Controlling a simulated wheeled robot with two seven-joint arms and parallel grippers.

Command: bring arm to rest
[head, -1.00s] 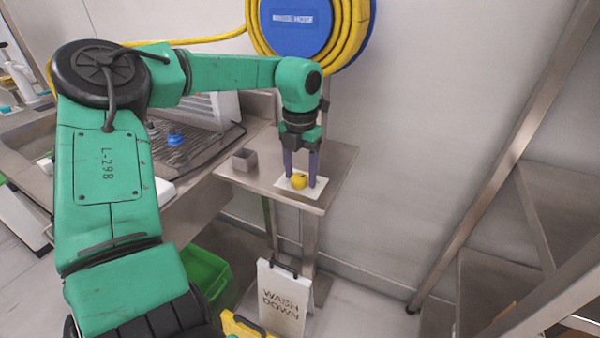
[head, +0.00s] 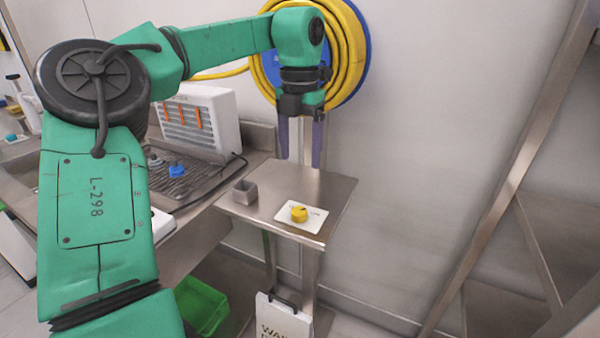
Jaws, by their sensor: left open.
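My left gripper (head: 300,160) is open and empty. Its two purple-grey fingers point down over the back part of a small steel side table (head: 262,205). The yellow knob (head: 299,214) sits on a white plate (head: 315,224) near the table's front edge, below the gripper and apart from it. Some print shows on the plate, too small to read in full. My left arm reaches across from the left side of the view. My right gripper is not in view.
A small grey square cup (head: 244,192) stands on the table's left side. A white slotted unit (head: 210,118) and a ribbed drainboard are left. A yellow hose reel (head: 355,60) hangs behind the gripper. A green crate (head: 203,305) and white sign (head: 283,318) are below. Steel shelving is right.

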